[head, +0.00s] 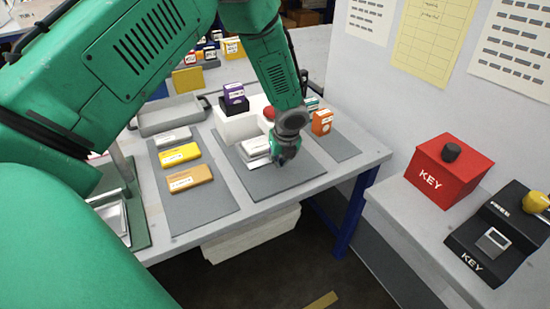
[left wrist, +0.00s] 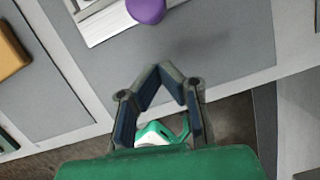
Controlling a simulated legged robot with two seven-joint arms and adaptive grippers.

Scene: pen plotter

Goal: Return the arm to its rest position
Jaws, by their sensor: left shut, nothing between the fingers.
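My left arm comes in from the left in the head view and bends down over the table. My left gripper (head: 284,157) hangs above the dark grey mat (head: 275,182), beside a white and grey block (head: 255,146). In the left wrist view the left gripper's fingertips (left wrist: 163,72) meet with nothing between them, over the mat near the table's front edge. A purple round knob (left wrist: 146,10) on a pale piece lies beyond the fingertips. The arm hides part of the table. My right gripper is not in view.
A left mat (head: 205,213) holds yellow, orange and grey blocks. A grey tray (head: 170,115), a purple-labelled box (head: 234,92) and an orange box (head: 322,122) stand farther back. A red KEY box (head: 449,170) and a black KEY unit (head: 500,235) sit on the right ledge.

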